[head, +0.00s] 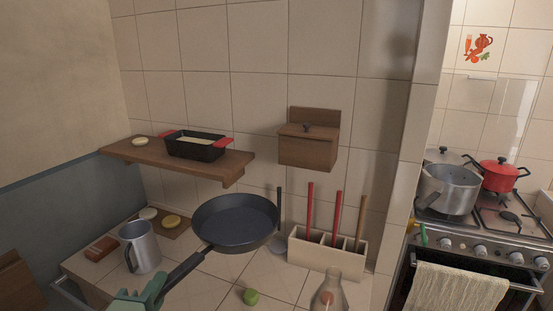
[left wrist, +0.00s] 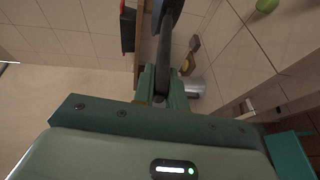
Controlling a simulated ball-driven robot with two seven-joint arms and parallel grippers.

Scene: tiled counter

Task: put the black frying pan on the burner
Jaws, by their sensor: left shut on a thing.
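The black frying pan (head: 236,222) is in the middle of the head view, in front of the tiled wall and seemingly above the counter. Its handle (head: 185,269) runs down and left to my left gripper (head: 150,292), which is shut on it. In the left wrist view, the fingers (left wrist: 162,88) close around the dark handle (left wrist: 164,50). The stove (head: 480,243) stands at the far right, well away from the pan. A bare burner (head: 509,217) shows at its front right. My right gripper is not in view.
A silver pot (head: 447,190) and a red pot (head: 498,175) occupy other stove places. A wall edge (head: 408,150) stands between counter and stove. Near the pan are a metal pitcher (head: 140,247), a utensil holder (head: 325,257), a glass bottle (head: 328,292) and a green fruit (head: 250,297).

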